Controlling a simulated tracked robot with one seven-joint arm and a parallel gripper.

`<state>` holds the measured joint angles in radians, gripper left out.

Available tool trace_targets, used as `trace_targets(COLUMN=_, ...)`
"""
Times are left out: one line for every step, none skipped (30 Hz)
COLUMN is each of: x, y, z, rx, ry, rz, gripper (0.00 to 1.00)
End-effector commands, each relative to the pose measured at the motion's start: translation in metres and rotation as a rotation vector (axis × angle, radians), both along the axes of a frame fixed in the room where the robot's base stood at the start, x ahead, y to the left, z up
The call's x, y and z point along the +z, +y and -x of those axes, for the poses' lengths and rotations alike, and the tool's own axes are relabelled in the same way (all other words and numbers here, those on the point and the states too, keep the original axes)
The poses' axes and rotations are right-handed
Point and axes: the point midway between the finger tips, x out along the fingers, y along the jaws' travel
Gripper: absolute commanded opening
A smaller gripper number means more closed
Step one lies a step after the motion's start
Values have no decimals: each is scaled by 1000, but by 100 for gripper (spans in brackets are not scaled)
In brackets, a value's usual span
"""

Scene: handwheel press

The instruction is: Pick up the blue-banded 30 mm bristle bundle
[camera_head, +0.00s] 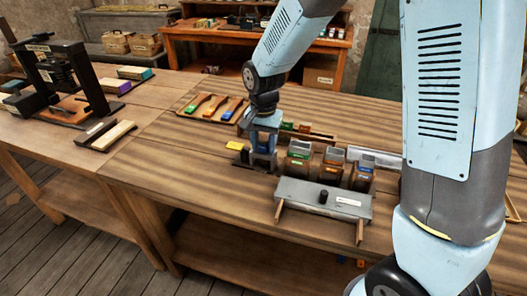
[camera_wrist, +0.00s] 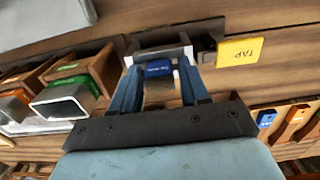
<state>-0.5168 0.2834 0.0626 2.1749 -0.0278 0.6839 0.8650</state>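My gripper (camera_head: 263,152) is low over the table, beside the yellow TAP card, with its blue fingers pointing down. In the wrist view my gripper (camera_wrist: 159,66) has its two fingers apart. A small blue band with white lettering (camera_wrist: 158,68) shows between them, taken as the blue-banded bundle. Gaps appear at both sides of the band, so the fingers seem to be around it, not closed on it. A light grey frame crosses beyond the fingertips. The bristles are not clear, and the fingers hide the bundle in the head view.
A yellow TAP card (camera_wrist: 253,51) lies to the right in the wrist view. Several labelled bins, including a green one (camera_head: 299,150), stand right of my gripper. A grey bench fixture (camera_head: 322,198) is in front. A tool tray (camera_head: 212,107) lies behind; the table's front left is clear.

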Motion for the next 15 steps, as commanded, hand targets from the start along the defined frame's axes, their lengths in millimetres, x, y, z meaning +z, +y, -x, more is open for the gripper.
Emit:
trace_targets(x=0, y=0, z=0, rx=0, ry=0, rz=0, gripper=40)
trace_targets(x=0, y=0, z=0, rx=0, ry=0, rz=0, gripper=37)
trace_targets(x=0, y=0, z=0, rx=0, ry=0, rz=0, gripper=33)
trace_targets(x=0, y=0, z=0, rx=0, ry=0, rz=0, gripper=30)
trace_targets(x=0, y=0, z=0, rx=0, ry=0, rz=0, gripper=27)
trace_targets(x=0, y=0, z=0, rx=0, ry=0, rz=0, gripper=23)
trace_targets(x=0, y=0, z=0, rx=0, ry=0, rz=0, gripper=20)
trace_targets(x=0, y=0, z=0, rx=0, ry=0, rz=0, gripper=18)
trace_targets(x=0, y=0, z=0, rx=0, ry=0, rz=0, gripper=14)
trace_targets(x=0, y=0, z=0, rx=0, ry=0, rz=0, gripper=11)
trace_targets(x=0, y=0, z=0, rx=0, ry=0, rz=0, gripper=8)
trace_targets(x=0, y=0, z=0, rx=0, ry=0, rz=0, gripper=4)
trace_targets(x=0, y=0, z=0, rx=0, ry=0, rz=0, gripper=1)
trace_targets(x=0, y=0, z=0, rx=0, ry=0, rz=0, gripper=1)
trace_targets(x=0, y=0, z=0, rx=0, ry=0, rz=0, gripper=0)
